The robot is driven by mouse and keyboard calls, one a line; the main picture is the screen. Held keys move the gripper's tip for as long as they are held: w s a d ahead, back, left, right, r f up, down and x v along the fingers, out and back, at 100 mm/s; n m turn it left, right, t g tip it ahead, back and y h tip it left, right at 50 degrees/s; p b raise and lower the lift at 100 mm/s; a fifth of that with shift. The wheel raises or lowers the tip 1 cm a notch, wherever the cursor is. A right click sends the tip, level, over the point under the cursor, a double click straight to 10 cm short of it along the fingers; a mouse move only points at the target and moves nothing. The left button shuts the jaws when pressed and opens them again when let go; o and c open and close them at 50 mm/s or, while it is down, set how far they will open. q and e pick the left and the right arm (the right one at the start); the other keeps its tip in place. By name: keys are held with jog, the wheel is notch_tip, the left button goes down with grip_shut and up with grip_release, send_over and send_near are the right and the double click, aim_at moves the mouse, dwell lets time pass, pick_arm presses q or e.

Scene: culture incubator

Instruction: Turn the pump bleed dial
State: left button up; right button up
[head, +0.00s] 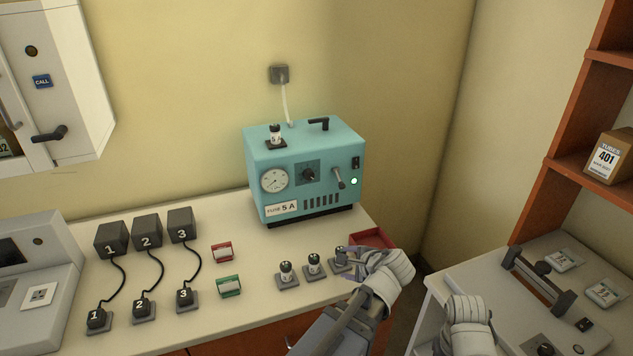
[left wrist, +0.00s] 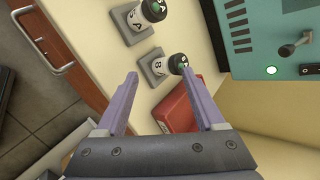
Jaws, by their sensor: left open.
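The teal pump box (head: 272,159) stands at the back of the bench. A black dial (head: 309,174) sits on a dark square plate in its front, between a round gauge (head: 274,180) and a lever (head: 339,179). My left gripper (head: 364,258) is open, in front of and below the box by the bench's right end, apart from the dial. In the left wrist view its fingers (left wrist: 160,77) are spread near a small bottle-like fuse (left wrist: 178,64); the box's edge (left wrist: 262,30) shows but the dial does not. My right gripper (head: 466,325) is at the bottom, its fingers mostly hidden.
Several small fuses on grey bases, one at the front (head: 287,272), stand before the box, with a red tray (head: 372,238) beside them. Numbered black blocks with cables (head: 146,230) are at left. A side bench (head: 500,285) is at right.

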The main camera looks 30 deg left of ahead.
pick_arm(q)
jog(key=w+a+r+m+t+y, duration=0.3)
jog(key=w+a+r+m, duration=0.2)
jog(key=a+r, duration=0.15)
jog(key=m+t+y+b, duration=0.2)
jog(key=m+t+y, duration=0.1)
jog(key=m, duration=0.6)
send_near(310, 176)
jog(key=shift+x, duration=4.25)
jog(key=shift+f, duration=0.1)
grip_shut()
